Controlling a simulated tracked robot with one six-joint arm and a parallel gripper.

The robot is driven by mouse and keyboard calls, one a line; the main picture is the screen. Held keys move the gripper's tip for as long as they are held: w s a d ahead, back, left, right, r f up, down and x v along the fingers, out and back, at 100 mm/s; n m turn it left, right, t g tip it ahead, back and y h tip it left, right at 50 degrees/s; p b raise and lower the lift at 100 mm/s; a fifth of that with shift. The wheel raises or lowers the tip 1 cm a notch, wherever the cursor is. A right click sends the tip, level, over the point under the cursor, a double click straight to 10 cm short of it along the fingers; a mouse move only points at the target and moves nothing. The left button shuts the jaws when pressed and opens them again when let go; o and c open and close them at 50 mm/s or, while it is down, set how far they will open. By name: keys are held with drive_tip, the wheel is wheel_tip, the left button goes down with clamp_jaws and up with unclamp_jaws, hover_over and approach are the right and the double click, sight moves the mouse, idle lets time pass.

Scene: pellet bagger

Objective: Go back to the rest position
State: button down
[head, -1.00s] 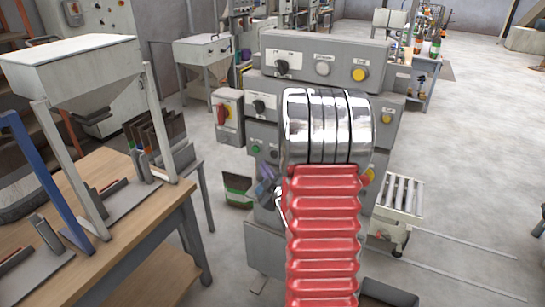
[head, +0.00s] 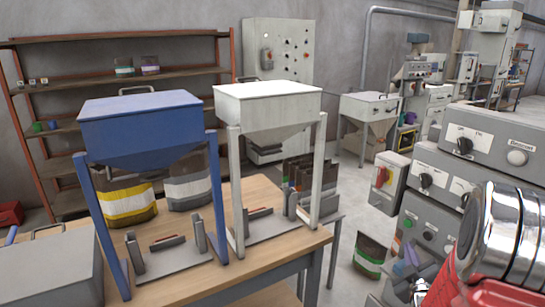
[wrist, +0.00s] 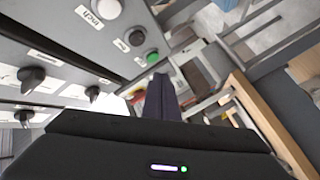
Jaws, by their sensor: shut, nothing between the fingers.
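My gripper (wrist: 160,98) shows in the wrist view as dark fingers, closed together with nothing between them. It is close to a grey control panel (wrist: 75,48) with knobs and a green button, and I cannot tell the exact gap. In the head view my red-sleeved arm with a chrome joint is at the lower right, in front of the stacked grey control boxes (head: 470,172). The fingers cannot be made out clearly there.
A wooden workbench (head: 290,262) carries a blue hopper (head: 140,122), a white hopper (head: 268,107) and several bags. A bag (head: 369,256) stands on the floor between bench and control boxes. A red-switch box (head: 387,181) is beside the boxes. Shelves (head: 120,73) line the back wall.

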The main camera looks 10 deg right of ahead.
drive_tip(key=s+f+m+g+y, duration=0.1)
drive_tip(key=s+f+m+g, duration=0.35)
drive_tip(key=f, duration=0.55)
drive_tip(key=s+a+f+m+g+y, duration=0.2)
drive_tip(key=s+a+g, duration=0.2)
drive_tip(key=s+g, duration=0.1)
drive_tip(key=s+a+r+y, duration=0.1)
drive_tip(key=s+a+r, duration=0.3)
drive_tip(key=a+r, duration=0.3)
drive_tip(key=s+a+r+n+y, duration=0.1)
drive_tip(key=s+a+r, duration=0.3)
drive_tip(key=a, duration=0.9)
drive_tip(key=s+a+r+y, duration=0.2)
drive_tip(key=s+a+r, duration=0.3)
drive_tip(key=a+r, duration=0.5)
drive_tip(key=shift+a+r+n, duration=0.35)
drive_tip(key=shift+a+r, duration=0.05)
drive_tip(key=shift+a, duration=0.15)
drive_tip(key=shift+g, duration=0.25)
